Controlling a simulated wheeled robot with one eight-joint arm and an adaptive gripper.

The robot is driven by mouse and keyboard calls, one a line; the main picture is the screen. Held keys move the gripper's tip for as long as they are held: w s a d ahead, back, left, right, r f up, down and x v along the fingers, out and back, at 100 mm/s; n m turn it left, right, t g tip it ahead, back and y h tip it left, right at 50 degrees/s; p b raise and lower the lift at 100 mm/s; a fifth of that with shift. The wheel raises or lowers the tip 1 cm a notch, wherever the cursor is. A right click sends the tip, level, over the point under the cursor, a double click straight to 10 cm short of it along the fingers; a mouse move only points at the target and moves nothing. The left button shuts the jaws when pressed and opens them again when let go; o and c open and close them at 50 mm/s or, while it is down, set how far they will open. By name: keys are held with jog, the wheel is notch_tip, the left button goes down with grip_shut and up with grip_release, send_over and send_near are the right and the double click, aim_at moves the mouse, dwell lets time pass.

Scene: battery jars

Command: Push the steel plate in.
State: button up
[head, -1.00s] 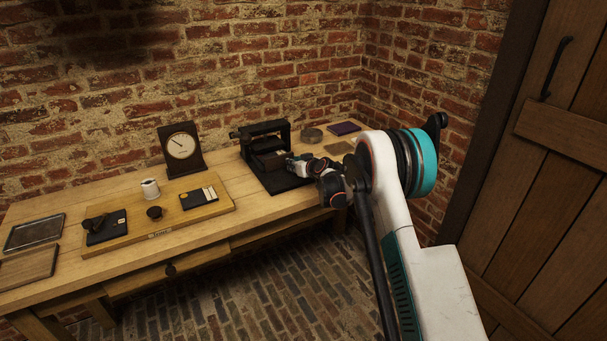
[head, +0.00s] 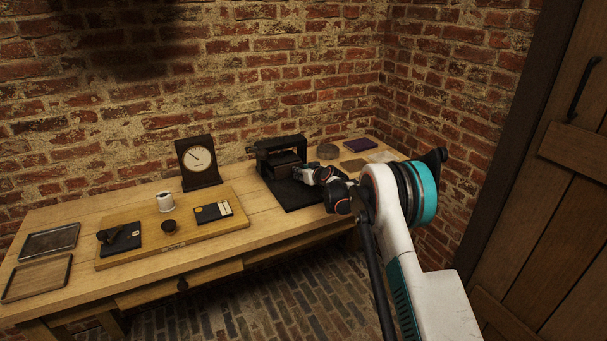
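A black frame-like press (head: 281,143) stands on a dark base (head: 292,196) towards the right of the table. A dark brown block (head: 286,160) sits inside its frame. I cannot clearly make out a steel plate at the press; it may be hidden or too small to tell. My gripper (head: 297,174) is at the front of the press, low over the base and close to the block. Whether it touches anything is unclear. Its fingers are too small and dark to show whether they are open or shut.
A wooden board (head: 178,236) left of the press holds a white cup, a dark knob and dark cards. Two trays (head: 50,241) lie far left.

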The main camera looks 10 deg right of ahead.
dwell(0.3)
jog(key=v, duration=1.2)
jog(key=shift+r, duration=0.1)
jog(key=s+a+r+m+g+h, duration=0.1)
jog(key=s+r+g, duration=0.1)
jog(key=s+r, duration=0.9)
jog(key=s+a+r+g, duration=0.1)
jog(key=s+r, duration=0.6)
jog(key=s, duration=0.8)
jog(key=s+d+f+m+g+h, duration=0.1)
jog(key=s+f, duration=0.1)
jog(key=s, duration=1.3)
jog(key=s+d+f+m+g+h, duration=0.1)
jog(key=s+d+f+g+h, duration=0.1)
jog(key=s, duration=1.3)
jog(key=shift+s+f+m, duration=0.3)
jog(key=shift+f, duration=0.45)
